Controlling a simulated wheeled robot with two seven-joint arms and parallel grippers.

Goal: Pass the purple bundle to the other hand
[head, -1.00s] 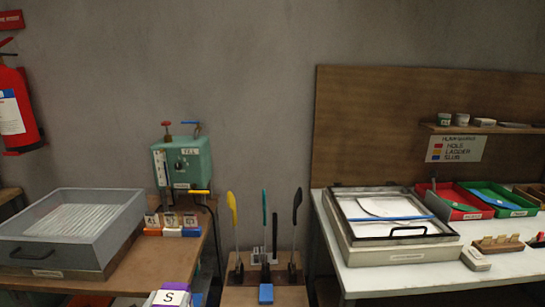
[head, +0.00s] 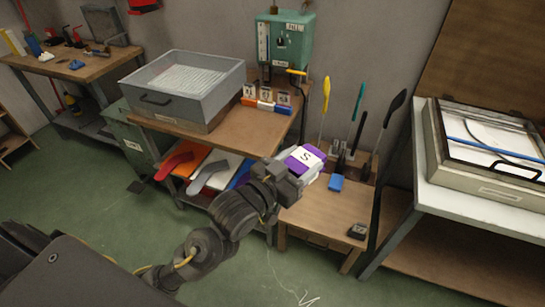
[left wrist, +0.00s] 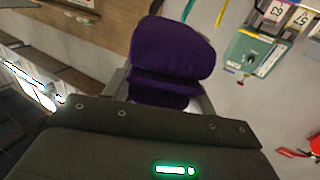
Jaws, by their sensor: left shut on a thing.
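My left gripper (head: 288,180) reaches in from the lower left in the head view and is shut on the purple bundle (head: 303,158). The bundle has a white label with a black "S" and is held up in front of the low wooden table. In the left wrist view the purple bundle (left wrist: 172,55) shows as folded cloth between the jaws, its lower part hidden by the gripper body. My right gripper is in neither view.
A low wooden table (head: 320,215) with upright paddles and a blue block (head: 336,183) stands behind the bundle. A bench with a grey tray (head: 185,90) is to the left. A white table (head: 470,185) with a framed box is at the right. Green floor is open in front.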

